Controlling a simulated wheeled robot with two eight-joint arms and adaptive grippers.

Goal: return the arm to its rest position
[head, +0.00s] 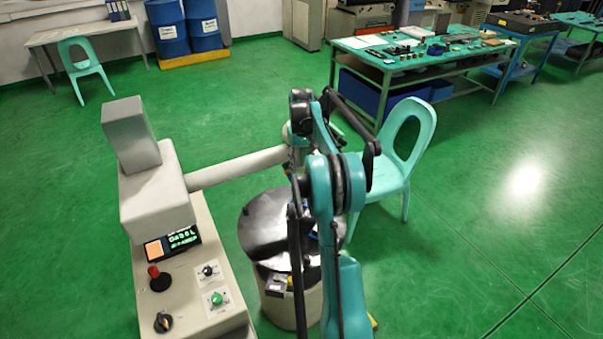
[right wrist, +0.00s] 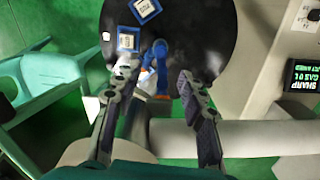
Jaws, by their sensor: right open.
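My right arm (head: 322,185), teal with black links, rises from the bottom of the head view and bends at the top. It stands in front of the round dark-topped stand. My right gripper (right wrist: 158,78) is open in the right wrist view, its two black fingers spread apart over the dark round top (right wrist: 185,30). A blue item (right wrist: 161,60) shows between and beyond the fingertips; I cannot tell whether it touches them. In the head view the fingers are mostly hidden by the arm links. My left gripper is not in view.
A grey machine with a control panel (head: 182,242) and a horizontal beige tube (head: 235,167) stands close to the left of the arm. A mint chair (head: 395,160) stands close on the right. Small blue-framed items (right wrist: 145,10) lie on the dark top. Open green floor (head: 500,200) lies farther right.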

